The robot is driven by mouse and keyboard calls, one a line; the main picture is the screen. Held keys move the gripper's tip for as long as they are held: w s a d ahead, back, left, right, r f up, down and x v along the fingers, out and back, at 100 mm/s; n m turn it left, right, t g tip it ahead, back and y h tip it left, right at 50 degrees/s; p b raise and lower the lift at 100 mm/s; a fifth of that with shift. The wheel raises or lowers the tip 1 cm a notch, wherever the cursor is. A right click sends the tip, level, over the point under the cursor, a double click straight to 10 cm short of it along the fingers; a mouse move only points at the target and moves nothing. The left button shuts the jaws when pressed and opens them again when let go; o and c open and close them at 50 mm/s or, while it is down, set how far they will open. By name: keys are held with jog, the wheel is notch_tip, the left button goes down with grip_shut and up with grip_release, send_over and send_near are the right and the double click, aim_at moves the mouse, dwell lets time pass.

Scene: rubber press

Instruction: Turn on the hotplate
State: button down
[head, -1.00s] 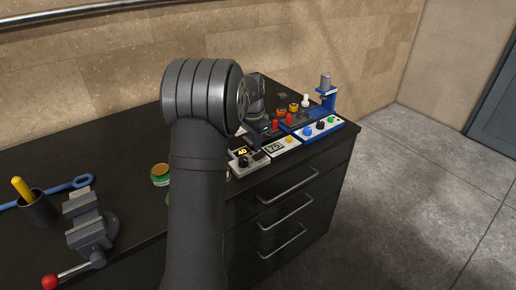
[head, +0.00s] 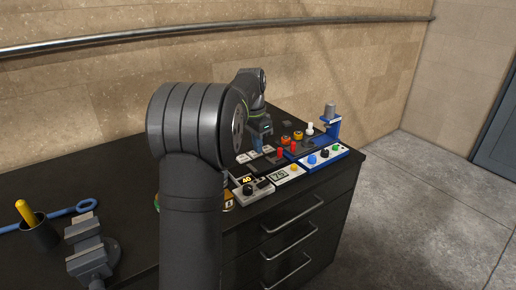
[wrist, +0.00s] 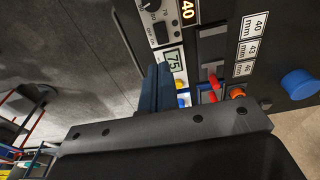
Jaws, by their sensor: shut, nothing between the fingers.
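No thing in view is clearly marked as the hotplate. A white control box (head: 249,190) at the bench's right front has a lit "40" display and a black knob. The wrist view shows its dial and a dark rocker switch (wrist: 161,33). Beside it is a white panel (head: 282,178) with a "75" display and a yellow button. My gripper (head: 258,140) is above the row of devices, behind these panels, partly hidden by my arm. In the wrist view my gripper (wrist: 158,70) is shut and empty, its blue-grey fingers overlapping the "75" panel's edge; contact cannot be told.
A blue press (head: 330,124) with a white button panel (head: 322,157) stands at the right end. Red handles (head: 293,147) and orange parts (head: 297,135) stand near it. A vise (head: 88,259) and a cup (head: 40,235) are at left.

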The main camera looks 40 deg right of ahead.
aim_at(266, 182)
jog(key=shift+d+h, duration=0.3)
jog(key=shift+d, duration=0.35)
jog(key=f, duration=0.4)
jog(key=d+f, duration=0.1)
jog(key=f, duration=0.4)
jog(key=d+f, duration=0.1)
jog(key=f, duration=0.3)
jog(key=shift+f, duration=0.4)
jog(key=shift+d, duration=0.1)
jog(key=shift+d+f, duration=0.15)
jog(key=shift+f, duration=0.05)
jog(key=shift+y, duration=0.4)
